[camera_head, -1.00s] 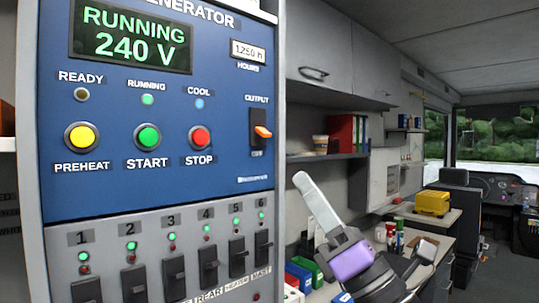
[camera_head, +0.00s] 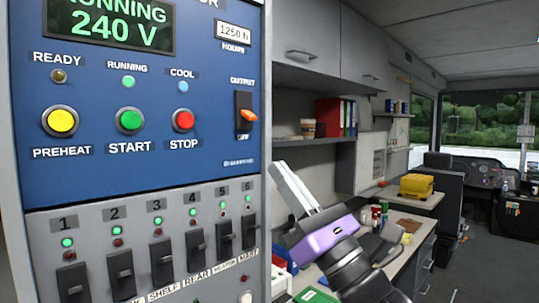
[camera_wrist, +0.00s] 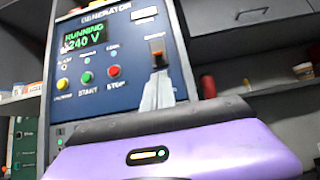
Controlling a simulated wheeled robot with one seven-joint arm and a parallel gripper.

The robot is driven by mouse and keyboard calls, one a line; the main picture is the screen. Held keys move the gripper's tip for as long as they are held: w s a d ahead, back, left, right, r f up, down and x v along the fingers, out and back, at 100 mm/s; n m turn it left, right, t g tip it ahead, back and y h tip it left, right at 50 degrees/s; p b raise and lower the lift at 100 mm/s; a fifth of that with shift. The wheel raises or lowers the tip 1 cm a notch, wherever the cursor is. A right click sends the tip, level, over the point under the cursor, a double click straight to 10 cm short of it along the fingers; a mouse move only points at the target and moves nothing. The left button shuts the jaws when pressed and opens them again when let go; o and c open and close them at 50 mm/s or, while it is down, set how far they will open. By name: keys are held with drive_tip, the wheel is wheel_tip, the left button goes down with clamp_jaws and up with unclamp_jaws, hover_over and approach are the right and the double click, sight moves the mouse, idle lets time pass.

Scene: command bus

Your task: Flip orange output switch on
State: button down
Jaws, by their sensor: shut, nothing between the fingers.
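The orange output switch (camera_head: 247,115) sits in a dark slot at the right of the blue generator panel (camera_head: 215,60). Its lever sticks out and appears angled toward the lower, OFF-labelled end. It also shows in the wrist view (camera_wrist: 158,54), just above the fingertips. My gripper (camera_head: 281,168) has a purple body and pale fingers. It is shut and empty, below and right of the switch, pointing up and left toward the panel. In the wrist view the fingertips (camera_wrist: 158,80) overlap the area below the switch; contact cannot be told.
Yellow preheat (camera_head: 60,121), green start (camera_head: 130,120) and red stop (camera_head: 183,120) buttons sit left of the switch. Several black breaker switches (camera_head: 161,254) line the grey panel below. A counter (camera_head: 408,247) and shelf (camera_head: 318,141) lie to the right.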

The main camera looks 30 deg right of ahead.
drive_tip(key=shift+p+x, duration=2.25)
drive_tip(key=shift+x, duration=2.4)
drive_tip(key=shift+s+d+r+g, duration=0.15)
drive_tip(key=shift+s+r+g, duration=0.25)
drive_tip(key=shift+g, duration=0.4)
drive_tip(key=shift+s+d+r+g+h, duration=0.1)
drive_tip(key=shift+s+r+g+h, duration=0.35)
drive_tip(key=shift+r+g, duration=0.3)
drive_tip(key=b, duration=0.4)
approach(254, 118)
drive_tip(key=shift+d+f, duration=0.1)
